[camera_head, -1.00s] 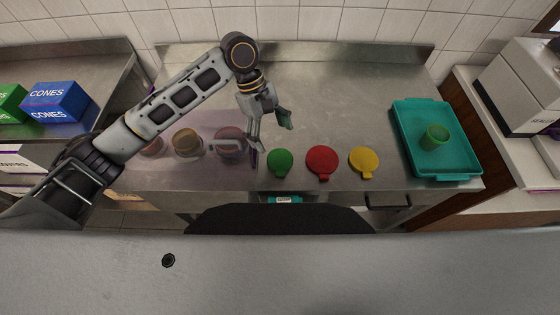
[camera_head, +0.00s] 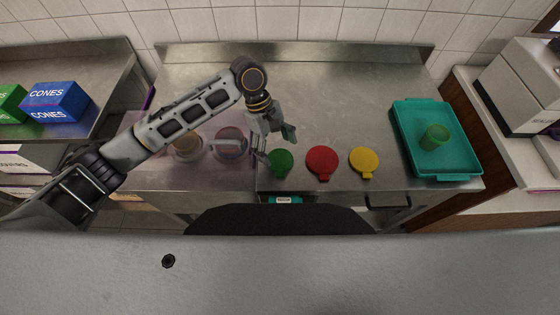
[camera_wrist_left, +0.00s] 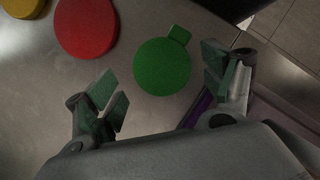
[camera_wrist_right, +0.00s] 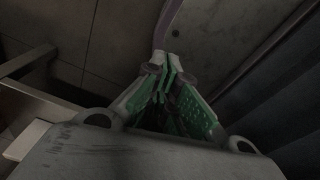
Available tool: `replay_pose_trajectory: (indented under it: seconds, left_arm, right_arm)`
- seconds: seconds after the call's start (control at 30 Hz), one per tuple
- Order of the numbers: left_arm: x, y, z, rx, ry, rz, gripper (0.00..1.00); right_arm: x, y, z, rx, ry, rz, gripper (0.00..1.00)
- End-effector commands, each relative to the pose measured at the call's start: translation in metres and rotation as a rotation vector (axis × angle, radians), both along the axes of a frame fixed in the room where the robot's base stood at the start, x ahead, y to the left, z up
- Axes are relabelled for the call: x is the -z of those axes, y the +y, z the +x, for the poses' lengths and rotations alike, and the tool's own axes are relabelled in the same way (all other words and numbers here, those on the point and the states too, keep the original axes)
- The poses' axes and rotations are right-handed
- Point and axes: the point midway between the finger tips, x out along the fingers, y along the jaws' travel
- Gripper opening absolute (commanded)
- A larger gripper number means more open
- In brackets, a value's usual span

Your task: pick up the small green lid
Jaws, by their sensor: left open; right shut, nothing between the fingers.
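The small green lid (camera_head: 281,161) lies flat on the steel counter, left of the red lid (camera_head: 321,160) and the yellow lid (camera_head: 364,160). In the left wrist view the green lid (camera_wrist_left: 163,66) is round with a short tab and lies ahead of my fingers, between their lines. My left gripper (camera_head: 277,146) is open and empty, just above and beside the green lid in the head view. Its two green-padded fingers (camera_wrist_left: 168,92) are spread apart in the wrist view. My right gripper (camera_wrist_right: 167,85) is shut and empty, in its own wrist view only.
A teal tray (camera_head: 405,130) with a green cup (camera_head: 434,137) stands on the right of the counter. Round containers (camera_head: 187,143) sit under my left arm. A blue cones box (camera_head: 56,102) stands at far left. The counter's back middle is clear.

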Motion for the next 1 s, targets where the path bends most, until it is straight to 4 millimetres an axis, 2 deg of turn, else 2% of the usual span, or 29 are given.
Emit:
replay_pose_trajectory:
  seconds: [0.3,0.53,0.83,1.0]
  left_arm:
    - [0.03,-0.008,-0.008,0.001,0.0,0.0,0.82]
    - [0.033,-0.009,-0.009,0.001,0.0,0.0,0.82]
    - [0.033,-0.009,-0.009,0.001,0.0,0.0,0.82]
    - [0.033,-0.009,-0.009,0.001,0.0,0.0,0.62]
  right_arm:
    - [0.0,-0.014,0.0,-0.005,0.0,-0.015,0.0]
    - [0.0,-0.015,0.0,-0.004,0.001,-0.016,0.0]
    - [0.0,-0.004,0.0,-0.002,0.001,-0.005,0.0]
    - [0.0,0.001,0.0,0.0,0.001,0.001,0.0]
